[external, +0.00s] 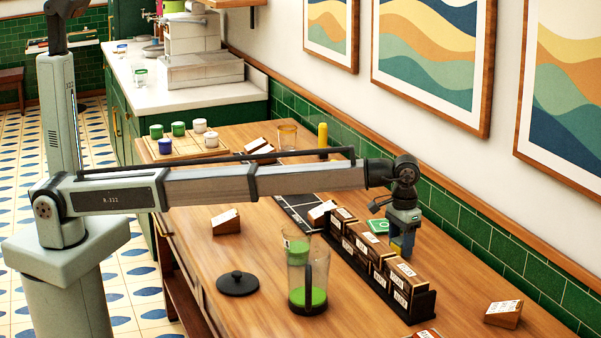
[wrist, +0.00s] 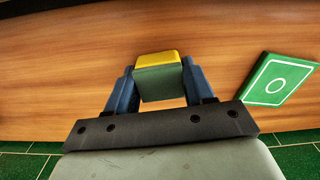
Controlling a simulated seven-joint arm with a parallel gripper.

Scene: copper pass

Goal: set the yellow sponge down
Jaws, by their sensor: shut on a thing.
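The yellow sponge (wrist: 157,59) has a dark green side and sits between the blue fingers of my gripper (wrist: 159,84) in the wrist view. The gripper is shut on it. In the external view my gripper (external: 403,238) points down over the far side of the wooden table, behind the row of dark boxes. Only a small yellow bit of the sponge shows there, partly hidden by the fingers and boxes. I cannot tell whether the sponge touches the table.
A green card with a white ring (wrist: 276,80) lies to the right in the wrist view. Dark labelled boxes (external: 375,258) stand in a row in front of my gripper. A glass pitcher with green liquid (external: 308,285) and a black lid (external: 238,283) are nearer. Green wall tiles (external: 455,220) run behind.

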